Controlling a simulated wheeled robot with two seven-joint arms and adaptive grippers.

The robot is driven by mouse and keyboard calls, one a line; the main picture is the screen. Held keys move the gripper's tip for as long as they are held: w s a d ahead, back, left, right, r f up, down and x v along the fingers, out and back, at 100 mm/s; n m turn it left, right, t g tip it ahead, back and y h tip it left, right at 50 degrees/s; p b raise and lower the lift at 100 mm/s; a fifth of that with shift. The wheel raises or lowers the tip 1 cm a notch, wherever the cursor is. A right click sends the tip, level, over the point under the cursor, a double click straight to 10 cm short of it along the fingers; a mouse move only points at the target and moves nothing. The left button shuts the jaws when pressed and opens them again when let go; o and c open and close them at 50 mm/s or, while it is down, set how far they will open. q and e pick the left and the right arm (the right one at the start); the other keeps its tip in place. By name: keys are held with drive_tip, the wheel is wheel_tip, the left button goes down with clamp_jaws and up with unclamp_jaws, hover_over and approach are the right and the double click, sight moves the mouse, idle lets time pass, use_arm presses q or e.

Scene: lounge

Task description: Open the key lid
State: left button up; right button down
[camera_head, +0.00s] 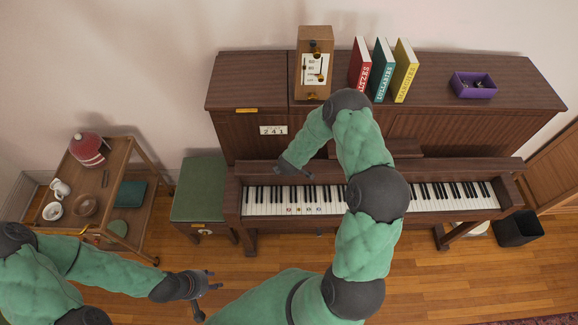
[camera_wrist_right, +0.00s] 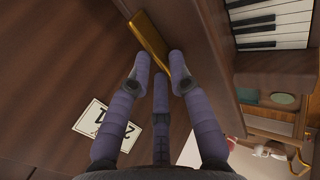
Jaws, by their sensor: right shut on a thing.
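The dark brown upright piano (camera_head: 360,125) stands against the wall. Its row of keys (camera_head: 258,202) is exposed and also shows in the right wrist view (camera_wrist_right: 270,22). My right gripper (camera_head: 283,168) is at the left end of the keyboard, partly hidden by its own arm in the head view. In the right wrist view its fingertips (camera_wrist_right: 162,62) are shut on a brass strip (camera_wrist_right: 153,38) on the wood edge. The key lid's outline is hard to make out. My left gripper (camera_head: 209,283) is open and empty over the floor, left of the piano.
A metronome (camera_head: 313,62), books (camera_head: 382,68) and a purple tray (camera_head: 474,91) stand on the piano top. A green stool (camera_head: 200,187) and a wooden cart (camera_head: 139,173) are left of the piano. A dark bin (camera_head: 518,228) stands at its right.

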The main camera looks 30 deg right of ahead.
drive_tip(key=shift+w+d+r+p, duration=0.1)
drive_tip(key=shift+w+d+p, duration=0.35)
drive_tip(key=shift+w, duration=0.3)
drive_tip(key=shift+w+d, duration=0.3)
drive_tip(key=shift+w, duration=0.15)
use_arm(q)
drive_tip(key=shift+r, duration=0.9)
use_arm(e)
drive_tip(key=shift+w+d, duration=0.1)
drive_tip(key=shift+w+d+r, duration=0.1)
drive_tip(key=shift+r, duration=0.05)
drive_tip(key=c, duration=1.2)
unclamp_jaws()
drive_tip(key=shift+c, duration=0.2)
use_arm(q)
drive_tip(key=shift+w+d, duration=0.15)
drive_tip(key=shift+w, duration=0.1)
use_arm(e)
drive_tip(key=shift+w+d, duration=0.15)
drive_tip(key=shift+w, duration=0.2)
drive_tip(key=shift+w+d, duration=0.1)
drive_tip(key=shift+r, duration=0.1)
